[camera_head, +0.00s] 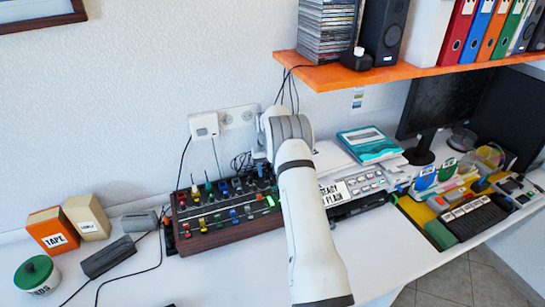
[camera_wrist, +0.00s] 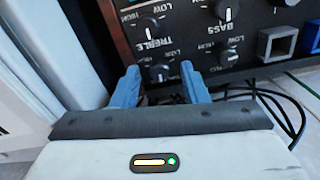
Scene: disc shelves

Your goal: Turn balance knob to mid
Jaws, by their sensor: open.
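My gripper (camera_wrist: 159,68) is open in the wrist view, with its two blue fingers apart in front of a dark control panel. A small black knob (camera_wrist: 160,74) shows between the fingertips; I cannot tell whether either finger touches it. A knob labelled TREBLE (camera_wrist: 150,30) is just above it, and one labelled BASS (camera_wrist: 226,13) is up to the right. Another knob (camera_wrist: 228,57) is right of the fingers. No BALANCE label is readable. In the head view, the gripper is hidden behind my arm, beside a wood-sided mixer (camera_head: 225,230).
Black cables (camera_wrist: 265,95) lie below the panel in the wrist view. In the head view, an orange shelf (camera_head: 400,76) with speakers and binders hangs above the desk. A white wall box (camera_head: 204,126) and a teal-covered book (camera_head: 368,145) are near my arm.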

